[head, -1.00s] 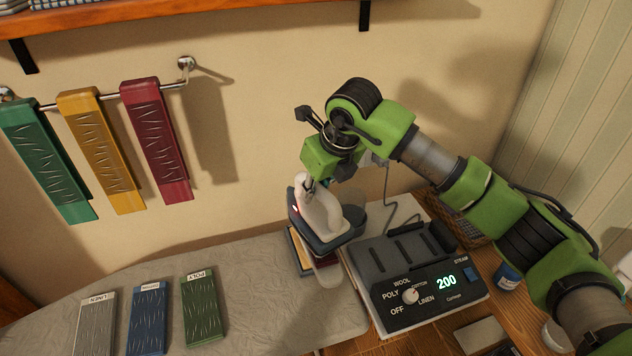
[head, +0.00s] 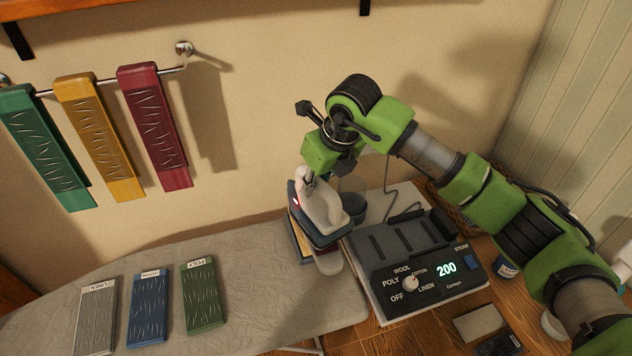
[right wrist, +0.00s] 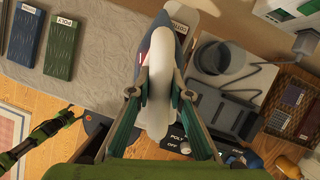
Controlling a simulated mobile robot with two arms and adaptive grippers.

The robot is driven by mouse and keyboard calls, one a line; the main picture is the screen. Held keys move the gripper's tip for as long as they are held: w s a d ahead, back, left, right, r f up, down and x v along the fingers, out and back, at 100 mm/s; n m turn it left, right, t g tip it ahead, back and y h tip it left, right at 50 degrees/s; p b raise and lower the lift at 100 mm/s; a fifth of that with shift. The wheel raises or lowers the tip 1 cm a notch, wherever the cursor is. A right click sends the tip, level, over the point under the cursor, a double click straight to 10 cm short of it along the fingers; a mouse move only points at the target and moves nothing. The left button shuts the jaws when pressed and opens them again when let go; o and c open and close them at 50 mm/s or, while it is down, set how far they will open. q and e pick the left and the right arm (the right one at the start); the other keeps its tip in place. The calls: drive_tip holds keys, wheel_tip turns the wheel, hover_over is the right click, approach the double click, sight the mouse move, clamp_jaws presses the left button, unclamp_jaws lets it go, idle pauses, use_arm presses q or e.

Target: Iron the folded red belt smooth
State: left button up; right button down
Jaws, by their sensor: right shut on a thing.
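My right gripper (head: 312,183) is shut on the white handle of the iron (head: 322,208), which has a dark blue body and a lit red lamp. The right wrist view shows the fingers (right wrist: 161,88) on both sides of the handle. The iron is above the right end of the ironing board, beside its station. A thin layered stack with yellow and blue edges (head: 299,246) shows partly beneath it; most is hidden, and contact cannot be told. A dark red belt (head: 155,125) hangs on the wall rail. A green and black arm part of mine shows at lower left in the wrist view.
Grey, blue and green folded pieces (head: 204,296) lie on the ironing board (head: 255,262). Green and yellow belts (head: 99,140) hang beside the red one. The iron station (head: 425,290) reads 200. Bare board lies between the green piece and the iron.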

drive_tip(key=shift+f+b, duration=0.35)
drive_tip(key=shift+b, duration=0.1)
idle(0.3)
drive_tip(key=shift+s+f, duration=0.15)
drive_tip(key=shift+f, duration=0.1)
idle(1.5)
drive_tip(key=shift+r, duration=0.1)
drive_tip(key=shift+r+p, duration=0.3)
drive_tip(key=shift+r, duration=0.6)
drive_tip(key=shift+w+r+p, duration=0.2)
drive_tip(key=shift+r+p, duration=0.4)
drive_tip(key=shift+r, duration=1.65)
drive_tip(key=shift+f, duration=0.15)
drive_tip(key=shift+b+x, duration=0.95)
drive_tip(key=shift+x, duration=0.1)
drive_tip(key=shift+w+b+x, duration=0.25)
drive_tip(key=shift+b+x, duration=0.8)
drive_tip(key=shift+x, duration=0.45)
